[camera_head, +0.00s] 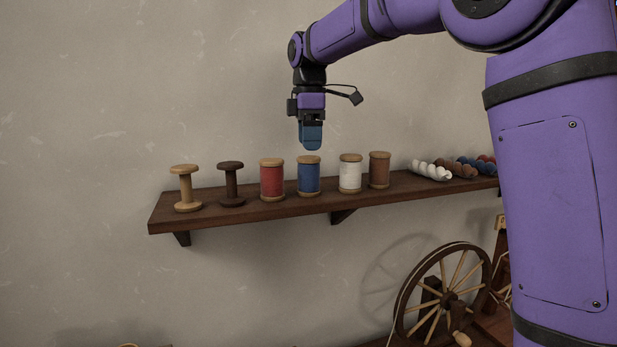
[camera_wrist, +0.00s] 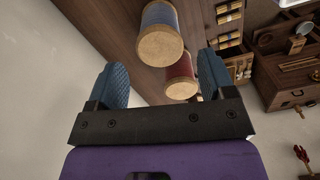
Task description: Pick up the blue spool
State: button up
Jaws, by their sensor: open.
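The blue spool (camera_head: 309,176) stands upright on a wooden wall shelf (camera_head: 270,211), between a red spool (camera_head: 272,180) and a white spool (camera_head: 350,175). My gripper (camera_head: 311,146) points down above the blue spool, with a small gap between its fingertips and the spool's wooden top. In the wrist view the blue spool (camera_wrist: 160,30) shows between and beyond the two blue fingers of my gripper (camera_wrist: 165,80), which are apart with nothing between them. The red spool (camera_wrist: 180,76) shows below it, near the right finger. The lower parts of both spools are partly out of sight there.
A bare light wooden spool (camera_head: 186,189) and a dark one (camera_head: 231,184) stand at the shelf's left. A brown spool (camera_head: 379,170) stands at right, then white yarn skeins (camera_head: 430,170). A spinning wheel (camera_head: 444,294) stands below. The wall (camera_head: 100,110) is close behind.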

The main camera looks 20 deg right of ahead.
aim_at(310, 172)
notch_tip(310, 172, down, 8)
jog(key=shift+f, duration=0.1)
dwell(0.4)
jog(key=c, duration=0.8)
